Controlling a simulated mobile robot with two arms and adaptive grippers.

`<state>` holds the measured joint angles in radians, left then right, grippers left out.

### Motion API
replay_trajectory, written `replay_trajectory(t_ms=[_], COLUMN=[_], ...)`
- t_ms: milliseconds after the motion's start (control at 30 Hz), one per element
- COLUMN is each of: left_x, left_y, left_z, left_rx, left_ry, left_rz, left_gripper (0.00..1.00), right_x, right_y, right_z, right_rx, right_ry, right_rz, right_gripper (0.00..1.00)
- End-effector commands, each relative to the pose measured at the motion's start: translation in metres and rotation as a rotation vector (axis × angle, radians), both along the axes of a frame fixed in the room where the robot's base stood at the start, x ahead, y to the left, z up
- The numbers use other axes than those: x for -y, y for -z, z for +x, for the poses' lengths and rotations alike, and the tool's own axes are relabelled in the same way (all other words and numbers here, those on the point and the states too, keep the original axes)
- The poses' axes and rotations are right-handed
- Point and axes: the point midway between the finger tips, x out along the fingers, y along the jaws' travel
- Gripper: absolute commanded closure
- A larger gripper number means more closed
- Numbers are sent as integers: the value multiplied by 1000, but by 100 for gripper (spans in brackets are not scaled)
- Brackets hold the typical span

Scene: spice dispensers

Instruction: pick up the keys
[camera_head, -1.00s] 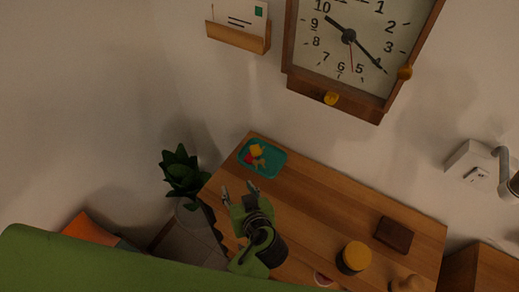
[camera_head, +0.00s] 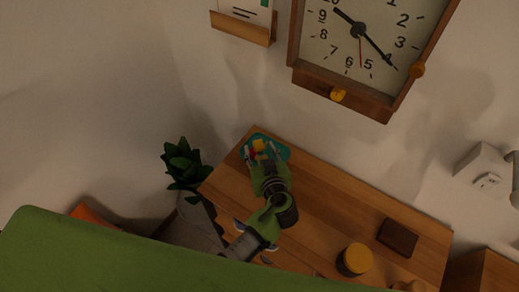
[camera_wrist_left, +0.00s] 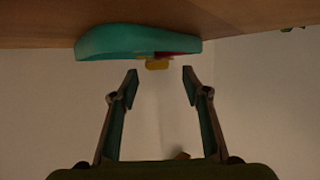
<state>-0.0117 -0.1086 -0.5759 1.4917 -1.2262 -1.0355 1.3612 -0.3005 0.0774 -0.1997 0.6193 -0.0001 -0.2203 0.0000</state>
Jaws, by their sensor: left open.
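The keys, a small yellow and red cluster (camera_head: 260,147), lie in a teal tray (camera_head: 282,153) at the far left corner of the wooden table. My left gripper (camera_head: 263,155) reaches over the table to the near side of the tray, its fingers apart around the line to the keys. In the left wrist view the open, empty gripper (camera_wrist_left: 160,80) points at the teal tray (camera_wrist_left: 110,42), and a yellow piece of the keys (camera_wrist_left: 157,64) shows beyond the fingertips, between them. Most of the keys are hidden there by the tray. My right gripper is not in view.
The wooden table (camera_head: 335,210) also bears a yellow-topped jar (camera_head: 355,258) and a dark brown block (camera_head: 397,237) to the right. A wall clock (camera_head: 355,50) and a letter holder (camera_head: 240,27) hang above. A plant (camera_head: 183,163) stands left of the table.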

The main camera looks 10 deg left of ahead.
Motion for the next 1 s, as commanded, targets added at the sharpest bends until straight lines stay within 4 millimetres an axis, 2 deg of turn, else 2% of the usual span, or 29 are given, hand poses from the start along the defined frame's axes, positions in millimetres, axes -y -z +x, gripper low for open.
replay_trajectory(t_ms=[100,233,567,700,733,1000], left_x=[-6,-12,-15,-14,-14,-14], left_y=[1,10,12,12,12,12], left_z=[20,34,40,40,40,40], left_rx=[1,0,0,0,0,-1], left_ry=[0,0,0,0,0,0], left_rz=[4,3,1,1,1,0], left_gripper=[57,57,57,93,98,100], right_x=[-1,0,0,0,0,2], right_y=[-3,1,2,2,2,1], right_z=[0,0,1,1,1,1], right_rx=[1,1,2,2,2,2], right_ry=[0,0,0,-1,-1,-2], right_rz=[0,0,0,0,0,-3], right_gripper=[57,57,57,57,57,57])
